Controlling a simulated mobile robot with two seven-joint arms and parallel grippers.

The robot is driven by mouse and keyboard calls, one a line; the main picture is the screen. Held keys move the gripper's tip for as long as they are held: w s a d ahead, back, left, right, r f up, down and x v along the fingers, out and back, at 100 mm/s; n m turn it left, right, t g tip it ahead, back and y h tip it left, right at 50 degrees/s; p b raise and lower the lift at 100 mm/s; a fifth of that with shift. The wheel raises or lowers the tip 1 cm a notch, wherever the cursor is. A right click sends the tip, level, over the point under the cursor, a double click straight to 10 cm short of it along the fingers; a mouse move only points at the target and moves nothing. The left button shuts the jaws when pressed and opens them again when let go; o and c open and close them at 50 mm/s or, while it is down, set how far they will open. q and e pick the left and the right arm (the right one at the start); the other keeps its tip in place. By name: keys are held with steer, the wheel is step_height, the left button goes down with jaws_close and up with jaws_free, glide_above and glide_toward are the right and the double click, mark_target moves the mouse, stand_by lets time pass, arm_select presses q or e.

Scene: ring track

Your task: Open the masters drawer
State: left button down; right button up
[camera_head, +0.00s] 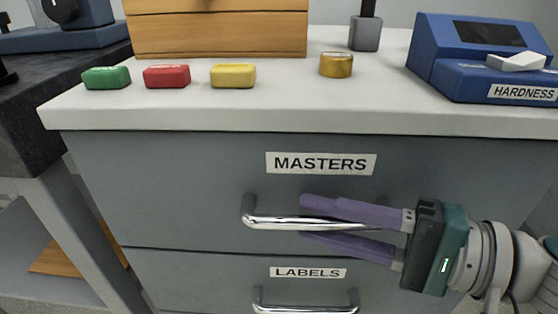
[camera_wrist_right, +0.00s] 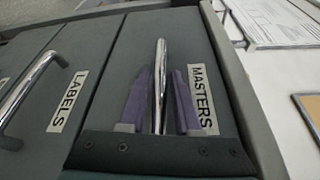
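The masters drawer (camera_head: 190,200) is a grey front with a white MASTERS label (camera_head: 320,163). It looks shut, flush with the cabinet. Its chrome bar handle (camera_head: 275,222) sits below the label and also shows in the right wrist view (camera_wrist_right: 160,80). My right gripper (camera_head: 304,219) reaches in from the right with its purple fingers apart, one above and one below the handle bar. In the right wrist view the bar lies between the two fingers (camera_wrist_right: 160,95), with a gap visible on both sides. My left gripper is out of view.
The labels drawer (camera_head: 190,278) with its own handle (camera_head: 305,303) is just below. On the white top (camera_head: 300,115) stand green (camera_head: 106,78), red (camera_head: 167,77) and yellow (camera_head: 233,76) blocks, a brass cylinder (camera_head: 336,65) and a blue hardness device (camera_head: 480,65).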

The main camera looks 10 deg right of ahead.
jaws_close()
stand_by(1.1)
